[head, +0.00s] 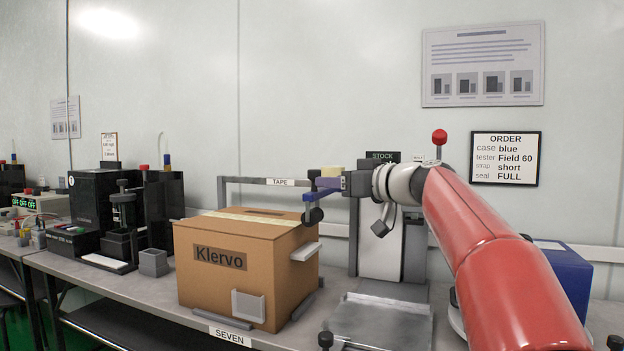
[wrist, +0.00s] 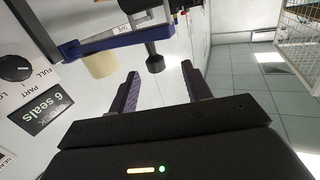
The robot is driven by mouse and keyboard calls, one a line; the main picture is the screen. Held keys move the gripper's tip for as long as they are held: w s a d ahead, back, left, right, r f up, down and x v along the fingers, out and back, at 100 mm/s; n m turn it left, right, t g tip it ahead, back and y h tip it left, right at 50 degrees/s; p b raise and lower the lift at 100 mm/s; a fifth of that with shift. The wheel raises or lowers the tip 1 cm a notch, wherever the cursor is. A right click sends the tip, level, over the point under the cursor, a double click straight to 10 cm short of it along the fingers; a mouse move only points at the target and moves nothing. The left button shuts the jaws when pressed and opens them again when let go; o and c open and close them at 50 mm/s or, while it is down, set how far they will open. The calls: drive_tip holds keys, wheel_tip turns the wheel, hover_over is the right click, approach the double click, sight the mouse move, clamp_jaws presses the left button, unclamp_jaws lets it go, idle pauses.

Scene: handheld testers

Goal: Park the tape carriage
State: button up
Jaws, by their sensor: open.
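The tape carriage (head: 318,194) is at the right end of the rail marked TAPE, above the right side of the carton; in the wrist view its blue arm (wrist: 112,43) carries a cream tape roll (wrist: 100,64) and a dark roller (wrist: 155,63). My gripper (wrist: 158,86) is open, with its purple fingers apart and nothing between them. The carriage lies just beyond the fingertips in that view. In the head view my gripper (head: 330,183) is beside the carriage and partly overlaps it, so contact cannot be told.
A closed Klervo carton (head: 190,270) stands on the bench with a pale strip along its top. The TAPE rail (head: 245,180) runs behind it. A grey column (head: 380,250) stands right of it, a metal plate (head: 385,322) in front. A blue box (head: 565,275) is farther right.

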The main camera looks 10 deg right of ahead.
sight(319, 172)
drive_tip(key=shift+w+d+r+y, duration=0.3)
drive_tip(key=shift+w+r, duration=0.25)
drive_tip(key=shift+r, duration=0.1)
drive_tip(key=p+x, duration=0.3)
drive_tip(key=x, duration=0.3)
drive_tip(key=shift+w+r, duration=0.1)
drive_tip(key=shift+r, duration=0.05)
drive_tip(key=shift+w+a+t, duration=0.3)
drive_tip(key=shift+w+a, duration=0.1)
drive_tip(key=shift+w, duration=0.05)
clamp_jaws()
